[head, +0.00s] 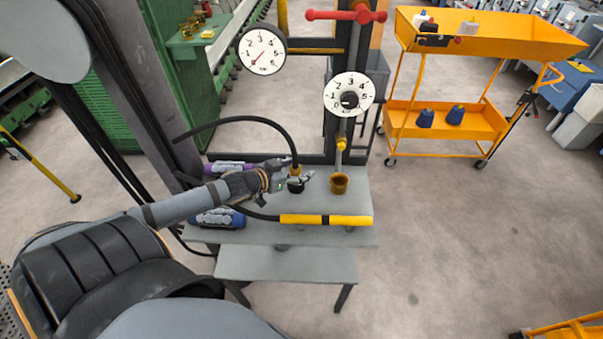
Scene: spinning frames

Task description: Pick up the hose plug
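The hose plug (296,170) is a small yellow end piece on a black hose (235,118) that arches over the grey bench. It stands roughly upright above a black round fitting (296,186); whether it touches the fitting is hidden. My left gripper (298,170) reaches in from the left at the plug's height, with its grey fingers around or right beside the plug. Whether the fingers touch or grip it is too small to tell. My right gripper is out of view.
Two gauges (262,50) stand behind. An orange trolley (450,120) is at the right; open floor lies between.

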